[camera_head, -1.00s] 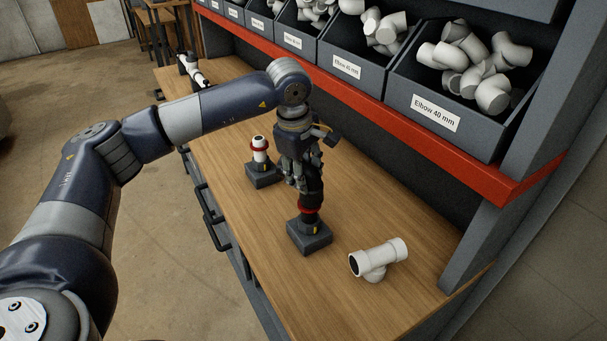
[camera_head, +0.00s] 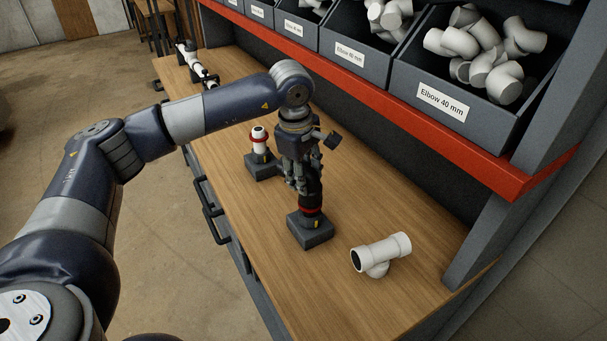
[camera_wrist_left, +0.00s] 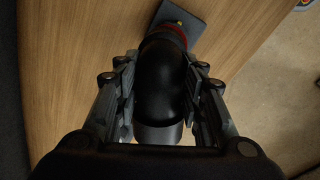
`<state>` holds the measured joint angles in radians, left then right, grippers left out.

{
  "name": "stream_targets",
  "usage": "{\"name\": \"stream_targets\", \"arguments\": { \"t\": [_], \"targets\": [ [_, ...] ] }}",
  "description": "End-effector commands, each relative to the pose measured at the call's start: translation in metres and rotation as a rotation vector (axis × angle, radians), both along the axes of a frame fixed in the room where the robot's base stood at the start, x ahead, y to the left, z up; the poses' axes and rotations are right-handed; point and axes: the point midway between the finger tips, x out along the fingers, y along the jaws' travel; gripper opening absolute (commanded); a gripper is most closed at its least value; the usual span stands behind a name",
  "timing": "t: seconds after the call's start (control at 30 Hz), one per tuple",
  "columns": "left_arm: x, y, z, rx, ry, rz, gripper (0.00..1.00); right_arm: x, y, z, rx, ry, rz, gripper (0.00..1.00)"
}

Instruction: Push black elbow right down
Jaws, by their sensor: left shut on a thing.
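The black elbow (camera_head: 312,190) stands on a dark grey block with a red ring (camera_head: 311,211) at its lower end. My left gripper (camera_head: 303,178) comes down from above and is shut on the elbow. In the left wrist view the black elbow (camera_wrist_left: 165,85) lies between the two fingers of my left gripper (camera_wrist_left: 165,100), with the red ring (camera_wrist_left: 168,32) and the grey block (camera_wrist_left: 190,18) beyond it. The fingers hide part of the elbow in the head view. How deep the elbow sits in the ring cannot be told. My right gripper is not in view.
A white tee fitting (camera_head: 381,254) lies on the wooden bench (camera_head: 340,290) right of the block. A second block (camera_head: 262,168) with a white pipe piece and red ring stands behind to the left. Grey bins (camera_head: 450,75) of white fittings sit above a red shelf edge (camera_head: 440,144).

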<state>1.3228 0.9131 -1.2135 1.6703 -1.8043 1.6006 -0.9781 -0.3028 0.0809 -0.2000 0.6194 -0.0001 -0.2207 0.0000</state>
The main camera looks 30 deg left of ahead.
Motion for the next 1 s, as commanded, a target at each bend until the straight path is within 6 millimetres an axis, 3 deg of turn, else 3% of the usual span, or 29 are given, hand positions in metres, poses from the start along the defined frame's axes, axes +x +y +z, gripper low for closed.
{"name": "stream_targets", "arguments": {
  "t": [0.03,0.13,0.53,0.67,1.0],
  "targets": [
    [-0.003,-0.001,-0.009,0.003,0.014,-0.002,0.39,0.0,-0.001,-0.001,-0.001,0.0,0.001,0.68],
    [-0.003,-0.001,-0.009,0.003,0.015,-0.002,0.6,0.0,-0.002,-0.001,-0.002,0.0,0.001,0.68],
    [-0.002,-0.001,0.0,0.001,0.008,-0.002,0.6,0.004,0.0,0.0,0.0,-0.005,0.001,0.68],
    [-0.004,0.0,0.018,0.001,0.005,-0.002,0.6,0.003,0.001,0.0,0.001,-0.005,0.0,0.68],
    [-0.014,0.0,0.087,-0.001,0.008,-0.003,0.6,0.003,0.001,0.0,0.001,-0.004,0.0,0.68]
  ]
}}
